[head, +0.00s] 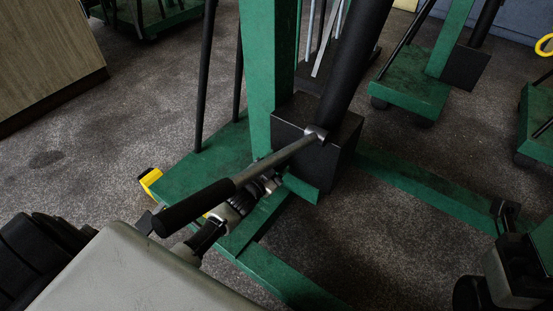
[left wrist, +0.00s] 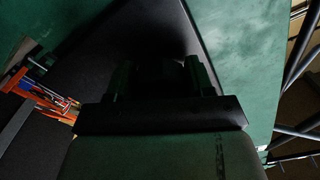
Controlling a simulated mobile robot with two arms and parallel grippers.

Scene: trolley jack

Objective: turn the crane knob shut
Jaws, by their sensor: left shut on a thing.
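The green crane (head: 268,60) stands in the middle of the head view, with a black pump block (head: 297,128) at the foot of its post. A pump lever with a black grip (head: 196,207) slopes down to the left from this block. My left gripper (head: 268,184) reaches in under the lever to the block's lower side. It is shut on the crane knob, which the fingers and lever mostly hide. In the left wrist view the dark fingers (left wrist: 163,78) point at a black surface, and the knob cannot be made out. Part of my right gripper (head: 504,212) shows at the right edge.
The crane's green base legs (head: 425,190) spread low over the grey speckled floor (head: 60,180). The lever passes close above my left gripper. Another green crane base (head: 415,92) stands behind at the right. A wooden cabinet (head: 45,55) is at the far left.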

